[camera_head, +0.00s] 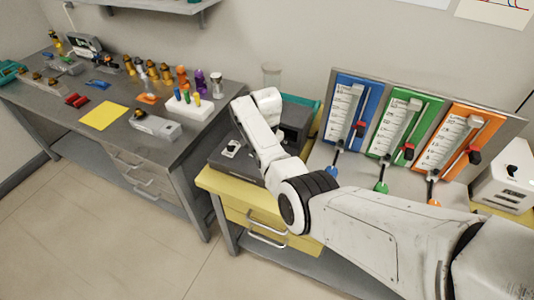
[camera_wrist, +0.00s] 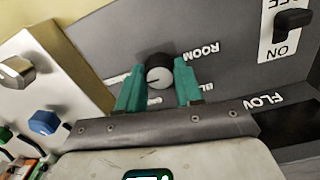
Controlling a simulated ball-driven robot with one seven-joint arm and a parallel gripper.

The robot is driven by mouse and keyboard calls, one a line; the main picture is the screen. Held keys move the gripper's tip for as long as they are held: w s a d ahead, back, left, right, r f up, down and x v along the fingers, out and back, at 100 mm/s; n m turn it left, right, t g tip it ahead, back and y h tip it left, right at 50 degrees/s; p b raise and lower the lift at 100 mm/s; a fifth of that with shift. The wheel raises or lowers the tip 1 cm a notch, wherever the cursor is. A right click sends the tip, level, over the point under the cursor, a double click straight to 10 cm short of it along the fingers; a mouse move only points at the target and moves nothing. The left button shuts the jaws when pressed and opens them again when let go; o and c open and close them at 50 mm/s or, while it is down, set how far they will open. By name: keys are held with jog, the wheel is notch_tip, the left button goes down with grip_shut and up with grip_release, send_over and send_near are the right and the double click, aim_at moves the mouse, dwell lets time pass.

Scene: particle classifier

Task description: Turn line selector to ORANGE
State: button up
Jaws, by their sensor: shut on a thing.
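In the wrist view, a round black selector knob (camera_wrist: 159,71) with a grey cap stands on a dark grey panel (camera_wrist: 225,70). A white mark on the knob points to the picture's left. The letters ROOM show at its upper right and BL at its lower right; the rest of that lettering is hidden by a finger. No ORANGE label is readable. My gripper (camera_wrist: 158,80) has its two teal fingers shut on the knob, one on each side. In the head view, my arm reaches over the dark grey box (camera_head: 293,122), and the knob and fingers are hidden.
An ON switch (camera_wrist: 293,20) and the letters FLOW sit on the same panel. A pale panel with knobs (camera_wrist: 45,122) lies to the left. In the head view, blue (camera_head: 352,108), green (camera_head: 403,126) and orange (camera_head: 459,148) gauges stand right of the box.

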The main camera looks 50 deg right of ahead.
jog(key=shift+r, duration=0.1)
jog(key=o, duration=1)
jog(key=shift+o, duration=0.2)
notch_tip(320, 180, up, 11)
jog(key=shift+b, duration=0.45)
jog(key=shift+f, duration=0.25)
jog(key=s+a+f+n, duration=0.2)
jog(key=s+f, duration=0.1)
jog(key=s+a+f+n+t+h, duration=0.1)
jog(key=f, duration=0.1)
jog(key=shift+s+a+f+n, duration=0.15)
jog(key=shift+s+f+n, duration=0.1)
jog(key=shift+n, duration=0.05)
jog(key=s+a+n+t+y, duration=0.1)
jog(key=s+a+n+t, duration=0.1)
jog(key=s+a+n, duration=0.55)
jog(key=s+a+n+t, duration=0.2)
jog(key=s+a+n, duration=0.3)
jog(key=s+a, duration=0.5)
jog(key=s+d+f+g, duration=0.1)
jog(key=s+f+g, duration=0.1)
jog(key=s, duration=0.4)
jog(key=s+d+f+g, duration=0.1)
jog(key=s+d+f, duration=0.1)
jog(key=s+f, duration=0.3)
jog(key=shift+s+d+m+g+b, duration=0.25)
jog(key=shift+s+m+g+b, duration=0.2)
jog(key=shift+s, duration=0.5)
